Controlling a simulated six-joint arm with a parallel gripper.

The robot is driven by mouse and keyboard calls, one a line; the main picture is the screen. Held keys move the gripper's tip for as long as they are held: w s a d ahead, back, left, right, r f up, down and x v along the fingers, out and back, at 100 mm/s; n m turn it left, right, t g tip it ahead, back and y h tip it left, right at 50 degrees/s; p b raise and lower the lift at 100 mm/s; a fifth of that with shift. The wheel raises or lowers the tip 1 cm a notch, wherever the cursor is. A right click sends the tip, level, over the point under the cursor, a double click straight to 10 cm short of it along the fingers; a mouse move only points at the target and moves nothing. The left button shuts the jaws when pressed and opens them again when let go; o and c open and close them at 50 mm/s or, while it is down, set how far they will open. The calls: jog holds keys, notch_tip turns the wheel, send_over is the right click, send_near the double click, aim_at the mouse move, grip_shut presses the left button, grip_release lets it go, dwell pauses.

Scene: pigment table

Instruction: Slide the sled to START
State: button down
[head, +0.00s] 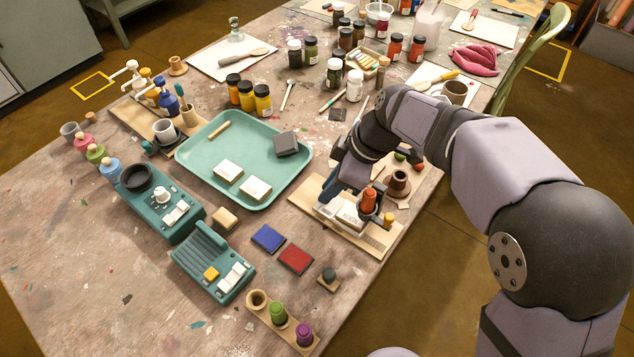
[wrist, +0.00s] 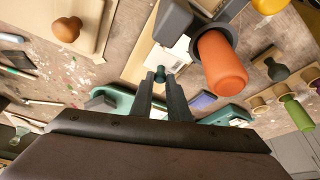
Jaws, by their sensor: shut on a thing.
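My gripper (wrist: 160,88) is over the wooden board (head: 381,240) at the right side of the table. In the wrist view its two fingers are shut on a small dark teal knob (wrist: 160,74), which I take to be the sled's. A white labelled block (head: 350,215) sits on the board, just below my gripper in the head view. An orange cylinder (wrist: 222,63) in a dark grey holder (wrist: 175,24) stands close by. The rest of the sled and any START mark cannot be made out; my wrist covers part of the board.
A teal tray (head: 213,181) with white blocks lies left of the board. Blue (head: 268,238) and red (head: 295,259) squares lie in front. A brown conical cup (head: 398,183) stands close behind the board. Teal devices (head: 213,262) occupy the front left.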

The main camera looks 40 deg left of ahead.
jog(key=shift+d, duration=0.15)
jog(key=c, duration=1.7)
grip_release()
jog(key=v, duration=0.7)
jog(key=shift+d+r, duration=0.1)
jog(key=shift+r, duration=0.05)
